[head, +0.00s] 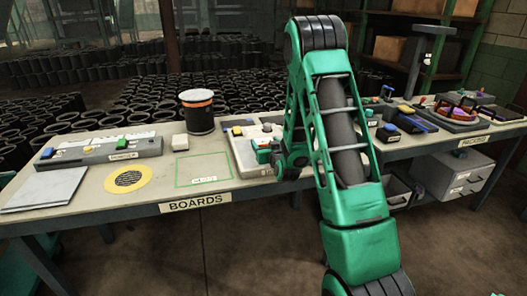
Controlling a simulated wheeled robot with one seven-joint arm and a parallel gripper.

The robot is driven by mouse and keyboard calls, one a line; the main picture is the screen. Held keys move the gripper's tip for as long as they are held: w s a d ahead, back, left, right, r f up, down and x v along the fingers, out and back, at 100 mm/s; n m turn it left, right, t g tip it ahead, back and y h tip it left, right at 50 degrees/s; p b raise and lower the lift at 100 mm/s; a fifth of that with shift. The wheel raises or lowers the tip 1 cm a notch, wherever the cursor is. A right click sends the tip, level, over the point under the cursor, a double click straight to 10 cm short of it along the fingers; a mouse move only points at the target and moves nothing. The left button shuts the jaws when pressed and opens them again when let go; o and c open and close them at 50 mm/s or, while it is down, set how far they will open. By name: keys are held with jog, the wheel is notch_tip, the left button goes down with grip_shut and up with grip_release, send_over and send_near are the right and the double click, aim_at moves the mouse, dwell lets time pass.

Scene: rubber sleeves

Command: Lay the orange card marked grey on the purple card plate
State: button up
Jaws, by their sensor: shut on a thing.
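My gripper (279,155) is low over the middle of the table, at the pale tray (243,152), partly hidden by my own green arm. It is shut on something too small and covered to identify. I cannot make out an orange card marked grey. A small orange patch (267,128) shows on the pale tray beside my gripper, too small to identify. A dark plate with purple on it (455,112) lies at the far right of the table under reddish-brown parts. I cannot tell whether it is the purple card plate.
A grey board with green and yellow blocks (100,148), a yellow ring (128,178), a grey panel (45,189) and a green outlined area (203,169) are at left. Blocks crowd the right; my arm covers the middle.

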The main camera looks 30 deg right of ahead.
notch_tip(320, 180, down, 3)
jog(key=shift+r, duration=0.1)
jog(key=o, duration=1.1)
jog(key=shift+c, duration=0.2)
